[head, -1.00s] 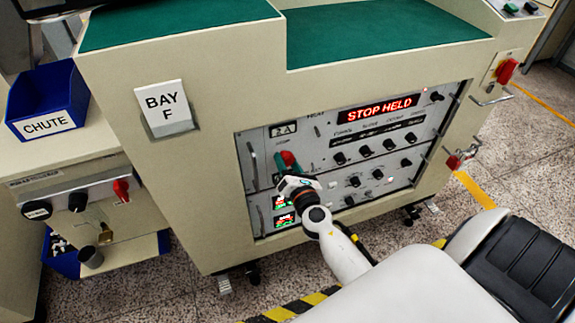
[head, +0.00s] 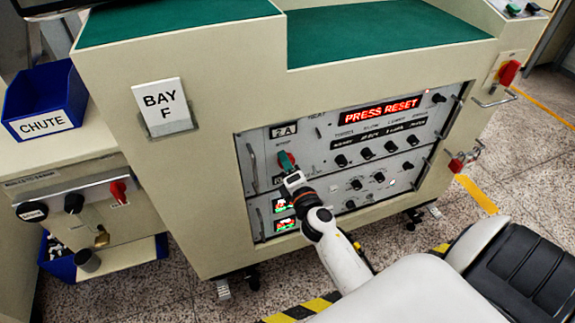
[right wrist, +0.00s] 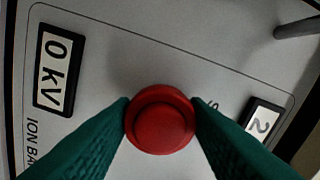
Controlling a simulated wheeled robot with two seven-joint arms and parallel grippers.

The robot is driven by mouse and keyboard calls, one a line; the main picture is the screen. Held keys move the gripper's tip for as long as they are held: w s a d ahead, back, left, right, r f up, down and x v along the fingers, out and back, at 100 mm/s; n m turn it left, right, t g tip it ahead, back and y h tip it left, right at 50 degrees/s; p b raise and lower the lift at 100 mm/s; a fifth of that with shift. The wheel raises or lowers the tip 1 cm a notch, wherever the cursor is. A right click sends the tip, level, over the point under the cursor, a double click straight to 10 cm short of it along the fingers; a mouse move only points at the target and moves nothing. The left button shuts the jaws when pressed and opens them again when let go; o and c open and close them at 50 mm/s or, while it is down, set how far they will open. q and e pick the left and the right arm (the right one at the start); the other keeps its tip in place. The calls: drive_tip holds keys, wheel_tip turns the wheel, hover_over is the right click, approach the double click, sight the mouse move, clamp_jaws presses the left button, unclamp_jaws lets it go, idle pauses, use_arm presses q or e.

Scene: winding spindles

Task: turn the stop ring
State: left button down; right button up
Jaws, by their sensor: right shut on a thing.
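The red stop button with its ring (right wrist: 160,120) fills the middle of the right wrist view, on a pale panel. In the head view a bit of red (head: 286,160) shows at the gripper's tip, on the left part of the panel marked 2A. My right gripper (right wrist: 160,118) has its two green fingers on either side of the red part, touching its edges, shut on it. In the head view the right gripper (head: 288,163) reaches the panel from below. The display (head: 379,111) reads PRESS RESET. My left gripper is out of view.
The panel has several black knobs (head: 366,153) right of the gripper and two small lit screens (head: 284,225) below. A blue CHUTE bin (head: 46,98) and a side panel with a red switch (head: 118,190) stand at left. A red switch (head: 509,72) is at right.

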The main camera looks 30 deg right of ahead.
idle(0.4)
drive_tip(key=o, duration=1)
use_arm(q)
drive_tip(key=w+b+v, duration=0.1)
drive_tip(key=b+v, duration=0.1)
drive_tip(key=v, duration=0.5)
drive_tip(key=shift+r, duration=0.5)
use_arm(e)
drive_tip(key=shift+v, duration=6)
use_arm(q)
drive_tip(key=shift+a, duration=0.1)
